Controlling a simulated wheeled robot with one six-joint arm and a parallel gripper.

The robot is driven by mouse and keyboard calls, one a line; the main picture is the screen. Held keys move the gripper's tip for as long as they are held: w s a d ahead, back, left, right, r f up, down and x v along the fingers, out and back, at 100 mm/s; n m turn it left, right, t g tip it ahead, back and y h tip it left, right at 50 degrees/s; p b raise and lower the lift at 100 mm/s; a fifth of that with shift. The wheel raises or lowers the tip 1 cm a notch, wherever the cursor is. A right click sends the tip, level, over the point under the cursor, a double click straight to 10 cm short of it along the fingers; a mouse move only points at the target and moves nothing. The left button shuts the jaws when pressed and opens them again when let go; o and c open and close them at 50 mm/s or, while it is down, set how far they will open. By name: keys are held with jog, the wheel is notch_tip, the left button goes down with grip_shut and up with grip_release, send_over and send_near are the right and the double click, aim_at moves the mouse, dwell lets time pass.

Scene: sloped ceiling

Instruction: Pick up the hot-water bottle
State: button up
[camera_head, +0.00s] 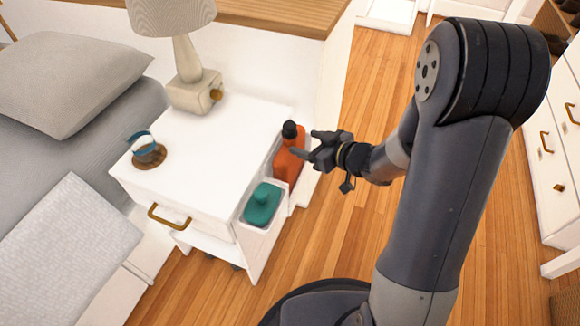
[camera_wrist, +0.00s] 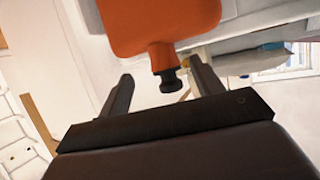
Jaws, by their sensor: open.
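The orange hot-water bottle (camera_head: 287,164) with a black stopper stands upright at the right side of the white nightstand (camera_head: 205,150). My gripper (camera_head: 303,143) is at its right, level with the upper part of the bottle. In the wrist view the bottle's orange body (camera_wrist: 160,22) fills the top, and its neck and black stopper show between my gripper's two spread fingers (camera_wrist: 160,84). The gripper is open and holds nothing. I cannot tell whether a finger touches the bottle.
A teal object (camera_head: 262,204) sits in a white side holder in front of the bottle. A lamp (camera_head: 190,80) and a small glass item (camera_head: 147,150) stand on the nightstand. A bed (camera_head: 60,150) is at left, white drawers (camera_head: 555,140) at right.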

aim_at(295, 140)
jog(key=b+x, duration=0.1)
jog(key=x, duration=0.3)
jog(key=shift+s, duration=0.2)
jog(key=shift+c, duration=0.4)
jog(key=c, duration=0.9)
jog(key=shift+a, duration=0.1)
